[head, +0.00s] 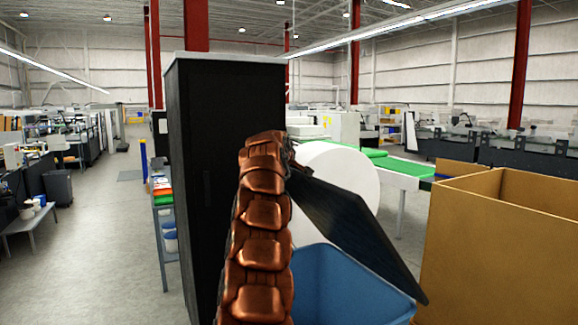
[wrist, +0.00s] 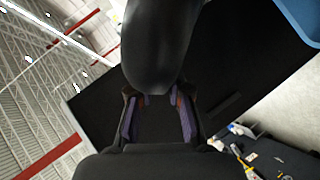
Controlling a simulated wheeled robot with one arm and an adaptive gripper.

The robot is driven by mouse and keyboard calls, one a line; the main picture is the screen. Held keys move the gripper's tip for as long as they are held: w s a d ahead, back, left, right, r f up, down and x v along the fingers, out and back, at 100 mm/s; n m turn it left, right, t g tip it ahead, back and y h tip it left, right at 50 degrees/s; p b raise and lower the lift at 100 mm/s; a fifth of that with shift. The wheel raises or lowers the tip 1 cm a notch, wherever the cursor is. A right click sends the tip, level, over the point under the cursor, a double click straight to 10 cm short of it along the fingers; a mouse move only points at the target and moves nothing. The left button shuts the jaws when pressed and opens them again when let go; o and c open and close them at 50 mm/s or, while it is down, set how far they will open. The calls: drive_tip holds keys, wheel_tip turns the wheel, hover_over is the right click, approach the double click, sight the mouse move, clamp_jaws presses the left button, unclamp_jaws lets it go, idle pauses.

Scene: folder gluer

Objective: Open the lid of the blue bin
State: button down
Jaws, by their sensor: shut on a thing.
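The blue bin (head: 345,287) stands low in the middle right of the head view. Its dark lid (head: 345,218) is raised and steeply tilted above the opening, with its upper end by the end of my copper-coloured arm. My gripper is mostly hidden behind the arm in the head view. In the wrist view, my gripper (wrist: 160,118) is shut on the lid, with a finger on each side; the gripped edge is dark and hard to make out. A blue corner of the bin (wrist: 303,18) shows at the upper right there.
A tall black cabinet (head: 205,150) stands just left of my arm. A large cardboard box (head: 500,255) is close on the right of the bin. A big white roll (head: 345,185) is behind the lid. Open floor (head: 110,240) lies to the left.

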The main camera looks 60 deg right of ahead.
drive_tip(key=shift+r, duration=0.1)
drive_tip(key=c, duration=1.1)
unclamp_jaws()
drive_tip(key=shift+a, duration=0.15)
drive_tip(key=v, duration=1.1)
drive_tip(key=shift+a, duration=0.3)
drive_tip(key=shift+s+r, duration=0.1)
drive_tip(key=shift+s, duration=0.05)
